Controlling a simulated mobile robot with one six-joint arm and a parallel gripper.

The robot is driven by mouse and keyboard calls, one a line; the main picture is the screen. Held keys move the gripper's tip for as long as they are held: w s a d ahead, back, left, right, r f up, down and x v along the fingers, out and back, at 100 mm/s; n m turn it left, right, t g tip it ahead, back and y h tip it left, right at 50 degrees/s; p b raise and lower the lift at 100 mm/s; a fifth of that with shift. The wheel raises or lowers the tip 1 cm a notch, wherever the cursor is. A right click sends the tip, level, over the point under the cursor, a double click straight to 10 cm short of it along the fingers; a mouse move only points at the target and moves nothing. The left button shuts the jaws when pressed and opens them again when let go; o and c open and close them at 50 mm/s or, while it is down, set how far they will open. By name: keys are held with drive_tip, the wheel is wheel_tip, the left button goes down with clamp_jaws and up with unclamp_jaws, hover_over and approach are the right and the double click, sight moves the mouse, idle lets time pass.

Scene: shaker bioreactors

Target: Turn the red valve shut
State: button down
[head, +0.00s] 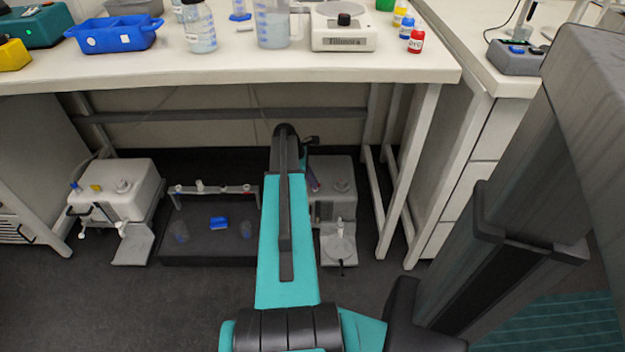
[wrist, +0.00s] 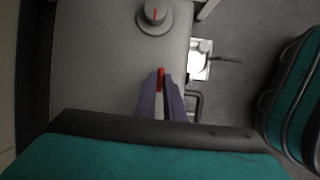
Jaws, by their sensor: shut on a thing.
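The red valve (wrist: 160,79) shows as a small red handle at the edge of a grey box-shaped unit (wrist: 95,80) in the wrist view. My gripper (wrist: 162,82) is shut on it, with one finger on each side of the red handle. The fingers hide the valve's lower part, so I cannot tell its exact angle. In the head view the grey unit (head: 334,171) stands on the floor under the bench, and my arm hides the valve and most of the gripper.
A round knob (wrist: 155,14) with a red mark sits on the unit's top. A dark platform (head: 205,246) with a pipe rail and a second white unit (head: 122,188) stand to the left. The bench (head: 240,70) overhangs; its legs (head: 410,170) stand at right.

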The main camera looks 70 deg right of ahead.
drive_tip(key=shift+w+d+r+m+p, duration=0.1)
drive_tip(key=shift+d+r+m+p, duration=0.1)
drive_tip(key=shift+m+p, duration=0.15)
drive_tip(key=m+p, duration=0.1)
drive_tip(key=p, duration=0.1)
drive_tip(key=m+y+p, duration=0.1)
drive_tip(key=m+p, duration=0.1)
drive_tip(key=shift+d+y+p, duration=0.2)
drive_tip(key=shift+y+p, duration=0.1)
drive_tip(key=shift+p, duration=0.1)
drive_tip(key=m+p, duration=0.2)
drive_tip(key=m+y+p, duration=0.1)
drive_tip(key=m+p, duration=0.1)
drive_tip(key=shift+d+m+y, duration=0.15)
drive_tip(key=shift+m+y, duration=0.1)
drive_tip(key=shift+y, duration=0.05)
drive_tip(key=m+t+y+p, duration=0.1)
drive_tip(key=m, duration=0.2)
drive_tip(key=m+y+p, duration=0.1)
drive_tip(key=m+p, duration=0.1)
drive_tip(key=m, duration=0.1)
drive_tip(key=shift+s+t, duration=0.2)
drive_tip(key=shift+t, duration=0.2)
drive_tip(key=shift+f+m+t+y+p, duration=0.15)
drive_tip(key=shift+m+t+p, duration=0.2)
drive_tip(key=shift+m, duration=0.55)
drive_tip(key=shift+m+t+y+p, duration=0.15)
drive_tip(key=shift+m+p, duration=0.3)
drive_tip(key=shift+m, duration=0.45)
